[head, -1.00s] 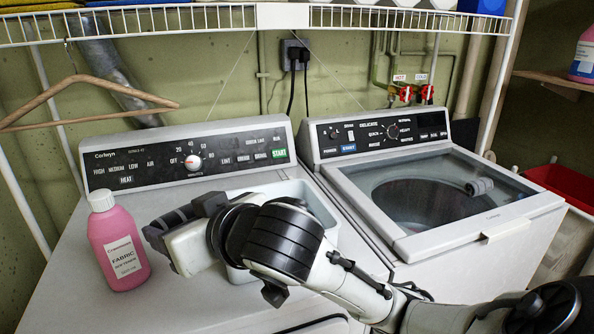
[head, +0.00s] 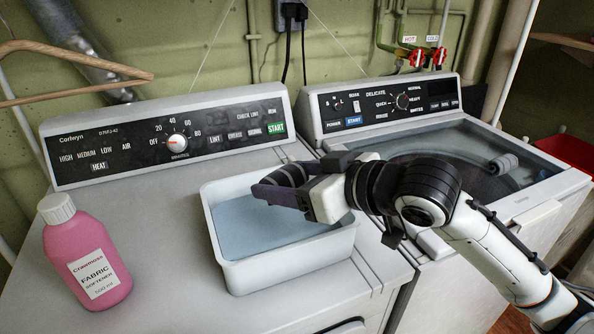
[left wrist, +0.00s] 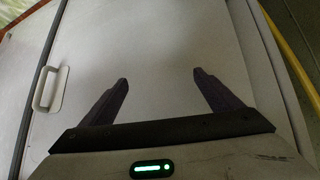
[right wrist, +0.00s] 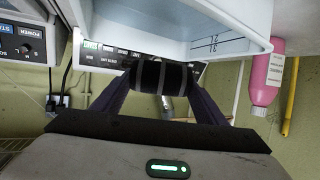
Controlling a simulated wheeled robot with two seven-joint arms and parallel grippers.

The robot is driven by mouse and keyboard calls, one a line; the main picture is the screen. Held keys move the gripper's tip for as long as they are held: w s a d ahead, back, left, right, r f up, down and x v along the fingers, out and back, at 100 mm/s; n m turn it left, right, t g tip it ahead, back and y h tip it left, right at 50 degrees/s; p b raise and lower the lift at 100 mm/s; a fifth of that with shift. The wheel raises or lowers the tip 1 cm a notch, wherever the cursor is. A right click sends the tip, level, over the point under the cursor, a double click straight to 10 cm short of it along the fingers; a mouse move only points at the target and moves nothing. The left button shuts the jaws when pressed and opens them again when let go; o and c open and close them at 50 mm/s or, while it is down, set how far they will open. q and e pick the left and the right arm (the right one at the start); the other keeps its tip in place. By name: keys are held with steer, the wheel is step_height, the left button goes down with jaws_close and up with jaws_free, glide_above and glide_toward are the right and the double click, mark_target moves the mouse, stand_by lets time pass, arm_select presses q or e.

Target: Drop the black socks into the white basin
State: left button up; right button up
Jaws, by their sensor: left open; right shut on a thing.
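The white basin (head: 290,272) stands on top of the left machine, with bluish water inside. My right gripper (head: 277,188) is over the basin's right back part. In the right wrist view, my right gripper (right wrist: 158,92) is shut on the black socks (right wrist: 150,75), a dark roll with grey stripes. The basin's wall with marks (right wrist: 225,42) shows beyond them. In the head view, the socks (head: 291,173) are partly hidden by the fingers. My left gripper (left wrist: 160,92) is open and empty, facing a pale panel; it is out of the head view.
A pink fabric softener bottle (head: 88,255) stands left of the basin. A grey roll (head: 503,165) lies on the right machine's glass lid (head: 455,150). A wooden hanger (head: 80,72) hangs at upper left. The left machine's top (head: 150,215) is clear between bottle and basin.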

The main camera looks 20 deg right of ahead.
steer(key=shift+w+f+n+g+y, duration=0.3)
steer(key=shift+w+f+n+y, duration=0.2)
steer(key=shift+n+y, duration=0.2)
steer(key=shift+w+n+y+b, duration=0.2)
steer(key=shift+n+y+b, duration=0.2)
steer(key=shift+b, duration=0.05)
steer(key=shift+w+d+r+n+g+y+b, duration=0.4)
steer(key=shift+w+d+r+g+y, duration=0.15)
steer(key=shift+r, duration=0.2)
steer(key=shift+f+b, duration=0.75)
steer(key=shift+b, duration=0.15)
arm_select(q)
step_height(320, 180, down, 7)
steer(key=w+d+b, duration=0.1)
steer(key=b, duration=0.4)
steer(key=shift+d, duration=0.35)
arm_select(e)
step_height(320, 180, down, 4)
steer(key=shift+f, duration=0.15)
steer(key=shift+a, duration=0.1)
arm_select(q)
steer(key=shift+s, duration=0.1)
arm_select(e)
steer(key=o, duration=1.1)
